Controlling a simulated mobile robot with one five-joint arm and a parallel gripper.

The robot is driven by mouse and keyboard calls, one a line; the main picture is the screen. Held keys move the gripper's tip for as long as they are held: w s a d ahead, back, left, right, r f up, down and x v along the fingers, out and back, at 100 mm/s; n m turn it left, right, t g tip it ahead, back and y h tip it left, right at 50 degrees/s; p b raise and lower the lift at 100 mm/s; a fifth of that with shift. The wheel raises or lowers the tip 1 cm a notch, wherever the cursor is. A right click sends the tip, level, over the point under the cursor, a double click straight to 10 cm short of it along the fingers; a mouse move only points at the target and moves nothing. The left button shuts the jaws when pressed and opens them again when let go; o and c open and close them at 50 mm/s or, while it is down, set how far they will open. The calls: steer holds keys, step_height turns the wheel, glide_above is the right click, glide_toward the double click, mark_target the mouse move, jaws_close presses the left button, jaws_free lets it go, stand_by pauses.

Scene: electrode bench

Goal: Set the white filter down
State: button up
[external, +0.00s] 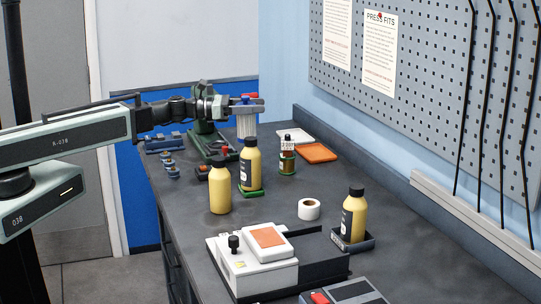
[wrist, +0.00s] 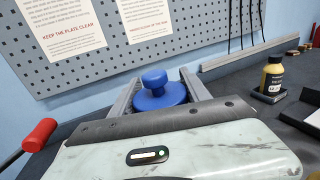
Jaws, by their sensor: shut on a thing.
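The white filter (external: 245,126) is a pale ribbed cylinder with a blue cap. It hangs upright below my gripper (external: 255,104) over the far part of the bench, behind the yellow bottles. My gripper is shut on its blue top. In the wrist view the blue cap with its round knob (wrist: 155,86) sits between the two grey fingers of my gripper (wrist: 160,78). The white body is hidden there. The lower end is near a yellow bottle's top in the picture, and I cannot tell its height above the bench.
A dark green press (external: 207,137) stands just left of the filter. Yellow bottles (external: 220,188) stand in front, one on a green base. A tagged bottle (external: 287,160), a white tray (external: 296,135) and an orange tray (external: 318,153) are to the right. A tape roll (external: 309,209) lies nearer.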

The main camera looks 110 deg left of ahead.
steer(key=s+d+f+m+t+h+b, duration=0.1)
steer(key=s+d+f+m+h+b, duration=0.15)
steer(key=s+d+m+h, duration=0.3)
steer(key=s+d+f+m+h+b, duration=0.2)
steer(key=s+d+f+h, duration=0.2)
steer(key=d+h, duration=0.3)
step_height(320, 180, down, 8)
steer(key=y+b, duration=0.1)
steer(key=b, duration=0.7)
steer(key=shift+d, duration=0.4)
steer(key=o, duration=1.3)
steer(key=shift+y, duration=0.25)
steer(key=shift+c, duration=0.2)
steer(key=o, duration=0.4)
